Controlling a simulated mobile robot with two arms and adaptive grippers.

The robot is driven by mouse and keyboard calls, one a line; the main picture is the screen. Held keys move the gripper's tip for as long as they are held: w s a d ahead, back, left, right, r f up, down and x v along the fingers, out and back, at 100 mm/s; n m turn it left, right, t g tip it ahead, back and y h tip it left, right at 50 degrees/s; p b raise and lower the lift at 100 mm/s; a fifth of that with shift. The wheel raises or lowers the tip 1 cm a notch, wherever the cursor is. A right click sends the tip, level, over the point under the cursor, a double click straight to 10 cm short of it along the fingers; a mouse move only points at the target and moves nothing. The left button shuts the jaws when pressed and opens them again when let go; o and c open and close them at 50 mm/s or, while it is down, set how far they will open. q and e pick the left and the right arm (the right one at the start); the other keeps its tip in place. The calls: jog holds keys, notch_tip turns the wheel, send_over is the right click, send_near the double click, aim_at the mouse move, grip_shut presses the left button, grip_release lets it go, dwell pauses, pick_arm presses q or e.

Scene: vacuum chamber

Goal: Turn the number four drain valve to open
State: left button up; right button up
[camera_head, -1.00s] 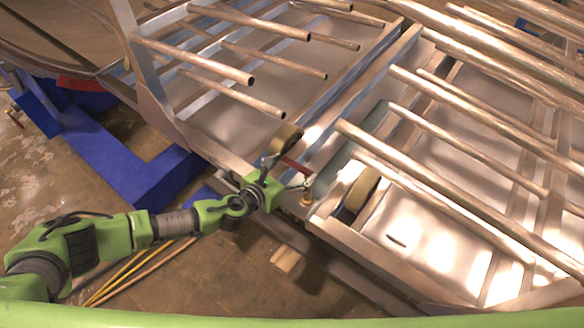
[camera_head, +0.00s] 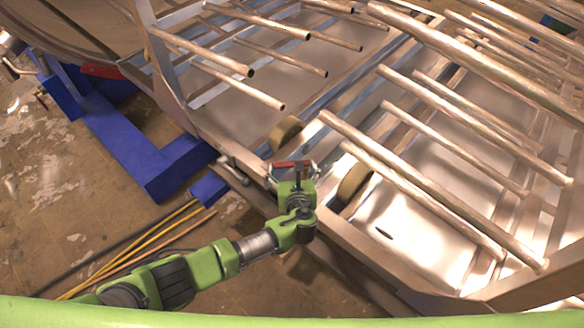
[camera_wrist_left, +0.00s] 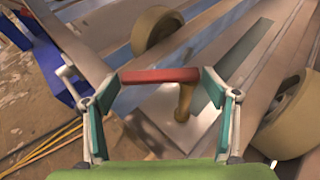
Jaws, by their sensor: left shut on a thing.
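The drain valve's red handle (camera_head: 291,164) lies crosswise between the fingers of my left gripper (camera_head: 293,167), near the corner of the metal frame. In the left wrist view the red handle (camera_wrist_left: 160,75) spans from one fingertip to the other, and the left gripper (camera_wrist_left: 160,78) is shut on its two ends. A brass stem (camera_wrist_left: 183,104) stands below the handle's right part. No number shows on the valve. In the head view the gripper hides the stem. My right gripper is in neither view.
Two tan wheels (camera_head: 286,133) (camera_head: 354,184) flank the valve, one behind and one to the right. Long metal tubes (camera_head: 430,180) fill the right side. A blue stand (camera_head: 150,165) is at left. Yellow rods (camera_head: 140,250) lie on the floor.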

pick_arm(q)
jog(key=shift+s+d+f+n+y, duration=0.1)
jog(key=shift+n+y, duration=0.2)
jog(key=shift+y, duration=0.1)
jog(key=shift+s+d+n+g+y+b, duration=0.2)
jog(key=shift+n+g+y+b, duration=0.1)
jog(key=shift+n+y+b, duration=0.25)
jog(key=shift+y, duration=0.35)
jog(key=shift+s+d+n, duration=0.1)
jog(key=shift+n, duration=0.35)
jog(key=shift+r+y, duration=0.2)
jog(key=shift+y, duration=0.1)
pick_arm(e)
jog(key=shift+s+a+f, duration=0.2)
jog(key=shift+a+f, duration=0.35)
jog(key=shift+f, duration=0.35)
pick_arm(q)
jog(key=o, duration=1.6)
